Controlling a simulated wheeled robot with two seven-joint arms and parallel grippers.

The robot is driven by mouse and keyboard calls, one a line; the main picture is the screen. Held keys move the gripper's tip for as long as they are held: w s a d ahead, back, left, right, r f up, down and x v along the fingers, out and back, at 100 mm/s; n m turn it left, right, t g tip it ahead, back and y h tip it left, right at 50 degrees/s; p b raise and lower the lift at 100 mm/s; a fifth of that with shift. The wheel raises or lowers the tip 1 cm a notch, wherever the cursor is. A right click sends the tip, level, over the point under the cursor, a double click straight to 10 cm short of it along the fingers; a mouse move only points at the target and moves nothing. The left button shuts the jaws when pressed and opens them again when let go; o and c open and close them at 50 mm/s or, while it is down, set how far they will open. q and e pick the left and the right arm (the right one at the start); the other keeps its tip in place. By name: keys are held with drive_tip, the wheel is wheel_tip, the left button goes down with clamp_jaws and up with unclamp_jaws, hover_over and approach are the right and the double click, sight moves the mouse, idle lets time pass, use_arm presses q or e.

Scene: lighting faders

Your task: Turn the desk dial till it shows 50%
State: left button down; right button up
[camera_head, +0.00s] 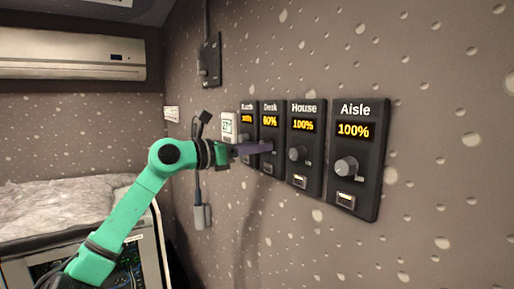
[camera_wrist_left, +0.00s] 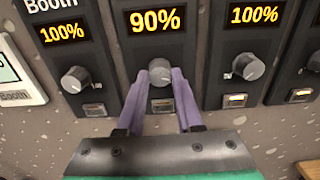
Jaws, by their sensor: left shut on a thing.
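The Desk panel (camera_head: 270,108) is a dark wall plate with an amber readout (camera_wrist_left: 157,20) that shows 90% in the left wrist view. Its grey desk dial (camera_wrist_left: 160,71) sits below the readout. My left gripper (camera_head: 268,148) reaches in from the left, and its purple fingers hide the dial in the head view. In the left wrist view the two fingers (camera_wrist_left: 161,76) stand on either side of the dial, shut on it. My right gripper is in neither view.
The Booth panel (camera_wrist_left: 62,15) is close on the left. The House panel (camera_head: 304,109) and Aisle panel (camera_head: 356,110) are on the right, both at 100%, with protruding knobs. A white wall unit (camera_head: 229,127) is left of Booth. A bed (camera_head: 60,205) stands at the left.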

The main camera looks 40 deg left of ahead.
use_arm(q)
drive_tip(key=n+b, duration=0.6)
drive_tip(key=n, duration=1.5)
drive_tip(key=shift+d+r, duration=0.1)
idle(0.5)
drive_tip(key=c, duration=0.6)
unclamp_jaws()
drive_tip(key=shift+o, duration=0.2)
